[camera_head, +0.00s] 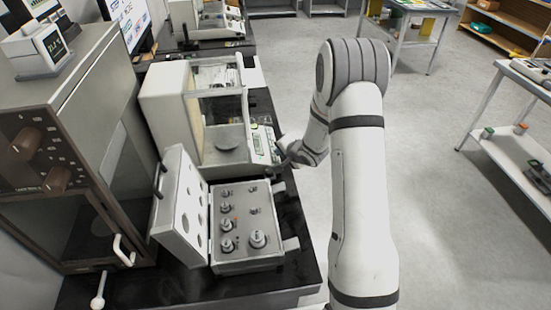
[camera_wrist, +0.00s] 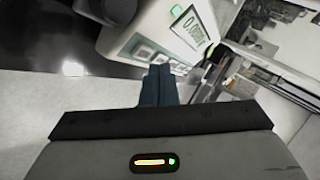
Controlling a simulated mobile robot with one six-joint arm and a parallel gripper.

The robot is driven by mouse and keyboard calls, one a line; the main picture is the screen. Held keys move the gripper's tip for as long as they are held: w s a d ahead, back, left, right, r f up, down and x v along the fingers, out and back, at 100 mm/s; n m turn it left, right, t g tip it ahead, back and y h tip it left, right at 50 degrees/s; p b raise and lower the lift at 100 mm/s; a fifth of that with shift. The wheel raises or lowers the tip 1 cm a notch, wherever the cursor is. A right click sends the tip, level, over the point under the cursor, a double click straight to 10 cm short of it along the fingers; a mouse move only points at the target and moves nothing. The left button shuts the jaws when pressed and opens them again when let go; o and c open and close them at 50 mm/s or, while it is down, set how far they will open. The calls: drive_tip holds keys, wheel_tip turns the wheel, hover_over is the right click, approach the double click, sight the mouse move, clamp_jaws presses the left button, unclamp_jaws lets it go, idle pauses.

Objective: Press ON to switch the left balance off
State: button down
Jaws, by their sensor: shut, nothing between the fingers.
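A white balance (camera_head: 165,104) with a glass weighing chamber and a round pan (camera_head: 227,137) stands on the black table. Its sloped front panel has a lit display (camera_head: 257,142); in the wrist view the display (camera_wrist: 189,27) shows digits that look like zeros. A row of keys (camera_wrist: 143,48) lies beside the display, their labels too small to read. My gripper (camera_wrist: 158,72) is shut and empty, its fingertips close to the panel's front edge. I cannot tell whether they touch a key. In the head view my wrist hides part of the panel's right end.
An open case of weights (camera_head: 247,268) stands in front of the balance, its lid (camera_head: 180,215) raised at left. A brown-fronted cabinet (camera_head: 70,150) is at far left. Another balance (camera_head: 208,22) stands behind. Grey floor (camera_head: 440,200) is clear on the right.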

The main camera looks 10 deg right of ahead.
drive_tip(key=shift+a+f, duration=0.1)
drive_tip(key=shift+f, duration=0.05)
drive_tip(key=shift+a+f, duration=0.1)
drive_tip(key=shift+f, duration=0.1)
drive_tip(key=shift+a+f, duration=0.1)
drive_tip(key=shift+f, duration=0.3)
idle(1.0)
drive_tip(key=shift+r, duration=0.15)
drive_tip(key=shift+d+r+p, duration=0.25)
drive_tip(key=shift+r+p, duration=0.4)
drive_tip(key=shift+p, duration=0.1)
drive_tip(key=r+p, duration=0.1)
drive_tip(key=d+r+p, duration=0.1)
drive_tip(key=r+p, duration=0.2)
drive_tip(key=p, duration=0.1)
drive_tip(key=shift+d+r, duration=0.3)
drive_tip(key=shift+d, duration=0.1)
idle(0.4)
